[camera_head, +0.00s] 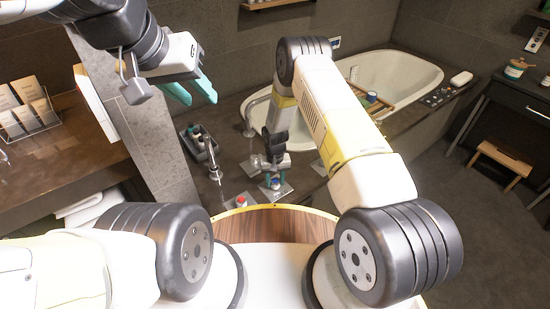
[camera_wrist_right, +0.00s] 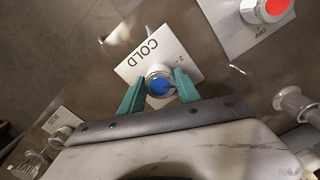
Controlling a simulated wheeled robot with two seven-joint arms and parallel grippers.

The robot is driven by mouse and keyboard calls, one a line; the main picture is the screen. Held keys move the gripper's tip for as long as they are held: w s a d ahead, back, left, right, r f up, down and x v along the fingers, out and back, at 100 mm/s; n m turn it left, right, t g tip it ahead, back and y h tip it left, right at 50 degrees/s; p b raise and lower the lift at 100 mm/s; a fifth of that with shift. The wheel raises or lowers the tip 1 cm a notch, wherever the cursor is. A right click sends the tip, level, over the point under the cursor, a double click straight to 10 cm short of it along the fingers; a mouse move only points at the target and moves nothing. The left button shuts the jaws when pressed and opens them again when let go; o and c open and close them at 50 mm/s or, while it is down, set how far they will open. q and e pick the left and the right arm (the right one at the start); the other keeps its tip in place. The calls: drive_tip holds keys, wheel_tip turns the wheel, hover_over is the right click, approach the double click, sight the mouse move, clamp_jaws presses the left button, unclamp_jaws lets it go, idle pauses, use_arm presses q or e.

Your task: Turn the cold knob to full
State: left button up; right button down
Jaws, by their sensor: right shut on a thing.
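The cold knob (camera_wrist_right: 158,83) has a blue cap and a metal body. It stands on a white plate (camera_wrist_right: 146,48) marked COLD, with a "2" mark beside the knob. My right gripper (camera_wrist_right: 160,90) has its teal fingers on either side of the knob, shut on it. In the head view this gripper (camera_head: 275,178) reaches down to the counter beside the tub, largely covering the knob. My left gripper (camera_head: 192,91) is raised at the upper left, its teal fingers apart and empty, far from the knob.
A red-capped knob (camera_wrist_right: 270,9) sits on its own plate marked OFF. Another plate with a metal knob (camera_wrist_right: 62,132) lies on the other side. A faucet (camera_head: 213,160), a tray of bottles (camera_head: 186,146) and a bathtub (camera_head: 405,75) are nearby.

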sight(275, 181)
drive_tip(key=n, duration=0.3)
drive_tip(key=shift+n, duration=2.2)
drive_tip(key=c, duration=0.9)
unclamp_jaws()
drive_tip(key=shift+o, duration=0.2)
wheel_tip(275, 181, up, 8)
drive_tip(key=shift+f, duration=0.1)
